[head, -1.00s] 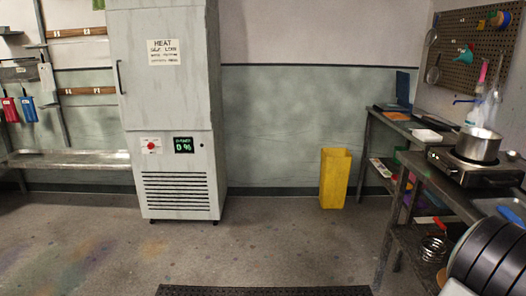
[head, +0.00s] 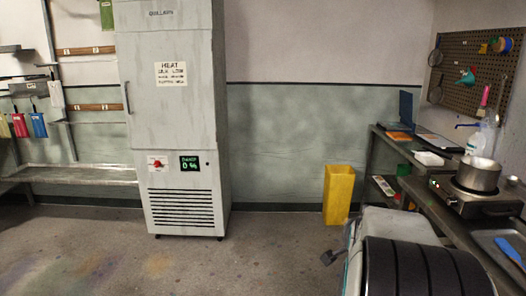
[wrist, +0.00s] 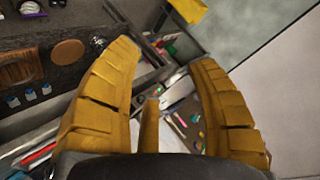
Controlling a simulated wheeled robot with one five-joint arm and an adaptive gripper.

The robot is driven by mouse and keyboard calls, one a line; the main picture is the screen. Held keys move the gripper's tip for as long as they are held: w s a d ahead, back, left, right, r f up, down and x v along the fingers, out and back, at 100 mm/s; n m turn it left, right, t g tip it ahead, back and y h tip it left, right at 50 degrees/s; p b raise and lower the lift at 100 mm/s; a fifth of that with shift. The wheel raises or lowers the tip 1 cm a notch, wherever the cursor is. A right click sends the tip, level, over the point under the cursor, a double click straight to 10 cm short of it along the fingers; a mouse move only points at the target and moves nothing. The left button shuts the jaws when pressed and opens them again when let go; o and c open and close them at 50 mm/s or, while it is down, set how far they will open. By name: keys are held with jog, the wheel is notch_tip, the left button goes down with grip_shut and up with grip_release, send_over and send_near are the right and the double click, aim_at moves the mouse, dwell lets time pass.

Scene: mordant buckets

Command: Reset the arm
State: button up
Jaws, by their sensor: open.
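A cluttered shelf area lies beyond the gap. In the head view, my arm (head: 420,268) fills the lower right corner as a black ribbed part with a pale link beside it. Whether the fingers show there I cannot tell. The arm covers part of the right-hand bench's lower side.
A tall grey cabinet (head: 172,110) stands at left centre. A yellow bin (head: 338,195) stands by the back wall. On the right, a bench holds a steel pot (head: 478,175) on a hot plate (head: 462,199). Open floor (head: 270,250) lies in the middle.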

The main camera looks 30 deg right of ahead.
jog(key=a+r+n+y+p, duration=0.3)
jog(key=a+n+y+p, duration=0.45)
jog(key=a, duration=1.45)
jog(key=s+a+n+g, duration=0.3)
jog(key=s+a+n, duration=0.6)
jog(key=s+a, duration=0.2)
jog(key=shift+a+g+y, duration=0.3)
jog(key=shift+y, duration=0.15)
